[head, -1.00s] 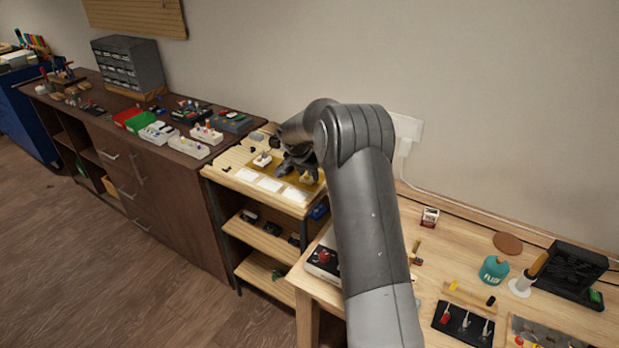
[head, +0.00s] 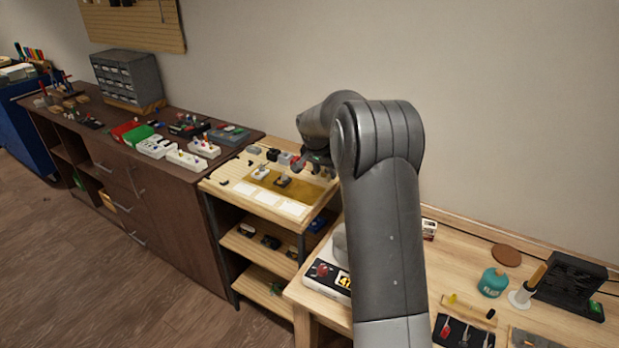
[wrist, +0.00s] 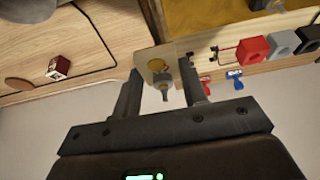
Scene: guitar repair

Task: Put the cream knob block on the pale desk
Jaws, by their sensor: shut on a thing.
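My gripper (wrist: 160,75) is shut on the cream knob block (wrist: 153,62), with a finger on each side of it and a metal shaft showing below. In the head view my gripper (head: 314,160) is over the back right of the light wooden stand, partly hidden behind my arm; the block cannot be made out there. The pale desk (head: 395,262) is the light wooden one at the right, partly covered by my arm. It also shows at the upper left of the wrist view (wrist: 100,35).
The stand holds an ochre mat (head: 312,191) with two small knobbed parts, white cards and several small blocks behind. On the desk are a red-and-white box (head: 429,228), a teal bottle (head: 492,282), a brown disc (head: 506,255) and a black box (head: 562,290).

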